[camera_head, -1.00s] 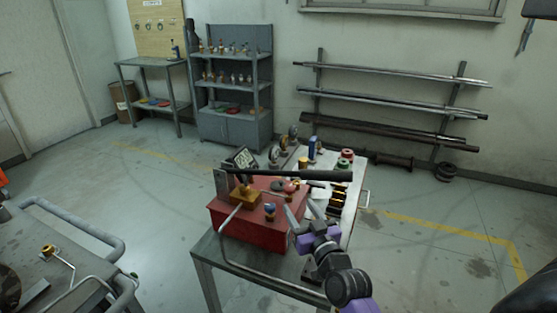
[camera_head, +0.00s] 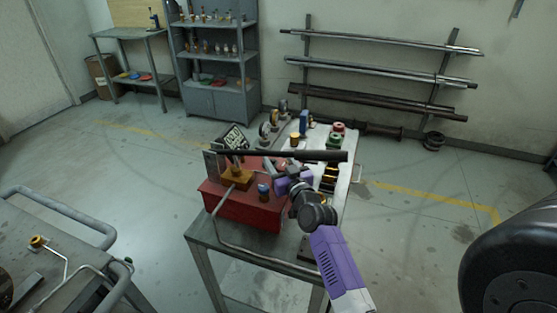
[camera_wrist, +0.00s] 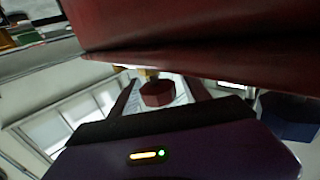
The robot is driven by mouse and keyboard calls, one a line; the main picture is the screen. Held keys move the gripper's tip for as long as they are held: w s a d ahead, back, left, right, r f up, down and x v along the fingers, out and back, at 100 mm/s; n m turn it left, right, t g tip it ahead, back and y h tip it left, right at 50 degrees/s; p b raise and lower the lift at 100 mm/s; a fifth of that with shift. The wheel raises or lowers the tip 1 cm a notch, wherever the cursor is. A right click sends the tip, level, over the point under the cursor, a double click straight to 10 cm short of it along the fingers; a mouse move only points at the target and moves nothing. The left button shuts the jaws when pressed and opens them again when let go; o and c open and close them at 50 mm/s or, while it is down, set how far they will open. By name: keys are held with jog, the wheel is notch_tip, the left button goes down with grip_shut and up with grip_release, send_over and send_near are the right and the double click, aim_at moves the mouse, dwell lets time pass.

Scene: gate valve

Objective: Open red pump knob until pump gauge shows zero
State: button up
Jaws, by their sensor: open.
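The red pump (camera_head: 243,206) sits on a metal table, with a long black lever (camera_head: 285,157) across its top. Its gauge (camera_head: 233,138) stands at the back left; I cannot read its needle. The red knob (camera_wrist: 157,94) shows in the wrist view between my two open fingers. In the head view it is mostly hidden by my wrist. My gripper (camera_wrist: 161,84) is open around the knob in the picture; I cannot tell whether the fingers touch it. A blue knob (camera_head: 263,192) is on the pump's front, and shows right of my fingers in the wrist view (camera_wrist: 288,116).
The lever passes just above my gripper. Several gauges and fittings, including a blue cylinder (camera_head: 303,122) and a green-and-red part (camera_head: 335,133), stand behind the pump. Another metal table (camera_head: 60,270) is at the lower left. Open floor surrounds the pump table.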

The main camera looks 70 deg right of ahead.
grip_shut()
jog(key=b, duration=0.2)
jog(key=shift+f+b, duration=0.25)
jog(key=shift+b, duration=0.1)
